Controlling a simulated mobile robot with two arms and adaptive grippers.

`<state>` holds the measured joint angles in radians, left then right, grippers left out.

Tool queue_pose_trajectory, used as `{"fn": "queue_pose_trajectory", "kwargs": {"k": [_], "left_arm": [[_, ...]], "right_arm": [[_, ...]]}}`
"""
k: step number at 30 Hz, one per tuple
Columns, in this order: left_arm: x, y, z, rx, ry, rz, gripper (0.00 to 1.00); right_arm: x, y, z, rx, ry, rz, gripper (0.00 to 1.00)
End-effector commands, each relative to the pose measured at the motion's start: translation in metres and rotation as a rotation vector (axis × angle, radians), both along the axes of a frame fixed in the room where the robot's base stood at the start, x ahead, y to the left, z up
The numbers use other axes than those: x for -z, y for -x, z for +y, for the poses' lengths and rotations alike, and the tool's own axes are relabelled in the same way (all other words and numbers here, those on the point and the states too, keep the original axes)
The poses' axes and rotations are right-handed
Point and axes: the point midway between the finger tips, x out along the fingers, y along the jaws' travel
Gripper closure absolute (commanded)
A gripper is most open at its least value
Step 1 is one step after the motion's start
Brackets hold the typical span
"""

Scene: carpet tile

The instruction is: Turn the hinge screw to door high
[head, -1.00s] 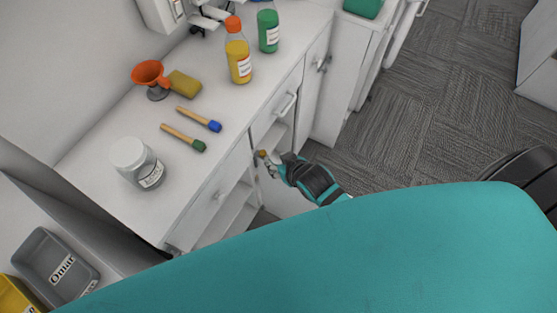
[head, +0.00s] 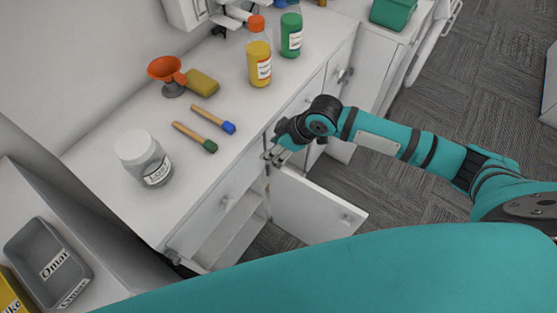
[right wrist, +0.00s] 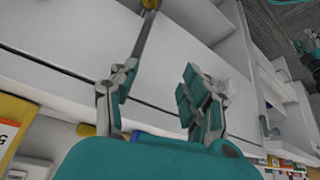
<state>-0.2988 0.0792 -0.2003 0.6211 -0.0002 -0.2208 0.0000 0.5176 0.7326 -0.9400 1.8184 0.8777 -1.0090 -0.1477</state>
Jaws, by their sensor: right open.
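A white cabinet door (head: 318,205) stands open below the counter in the head view. My right gripper (head: 273,157) is at the upper part of its hinged edge. In the right wrist view its two fingers (right wrist: 158,105) are apart with nothing clearly held between them. Another brass-coloured piece (right wrist: 150,4) shows at the top edge, at the far end of a narrow dark strip.
The counter holds a lidded jar (head: 145,158), two brushes (head: 205,130), an orange funnel (head: 165,70), a sponge (head: 202,82), a yellow bottle (head: 259,62) and a green bottle (head: 291,35). A grey bin (head: 48,258) is at lower left. Carpet (head: 440,95) is clear at right.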

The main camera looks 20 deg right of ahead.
Motion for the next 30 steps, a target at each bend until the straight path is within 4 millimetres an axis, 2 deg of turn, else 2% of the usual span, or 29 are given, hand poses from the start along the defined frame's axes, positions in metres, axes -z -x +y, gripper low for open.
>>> {"fn": "queue_pose_trajectory", "kwargs": {"k": [1,6,10,14,17,30], "left_arm": [[0.003,0.0,0.0,0.0,0.0,0.0,0.6],[0.006,0.0,0.0,0.0,0.0,0.0,0.6],[0.006,0.0,0.0,0.0,0.0,0.0,0.6],[0.005,0.0,0.0,0.0,0.0,0.0,0.6],[0.002,0.001,0.0,0.0,0.0,0.0,0.6],[-0.008,0.001,0.0,-0.001,0.0,0.001,0.6]], "right_arm": [[-0.01,-0.007,-0.02,-0.022,0.038,0.008,0.53],[-0.029,-0.005,-0.064,-0.052,0.1,0.079,0.53],[-0.036,-0.002,-0.079,-0.053,0.113,0.11,0.53],[-0.031,-0.002,-0.079,-0.053,0.111,0.119,0.53],[-0.019,-0.004,-0.074,-0.053,0.11,0.12,0.53],[0.068,-0.023,-0.042,-0.052,0.111,0.118,0.53]]}}
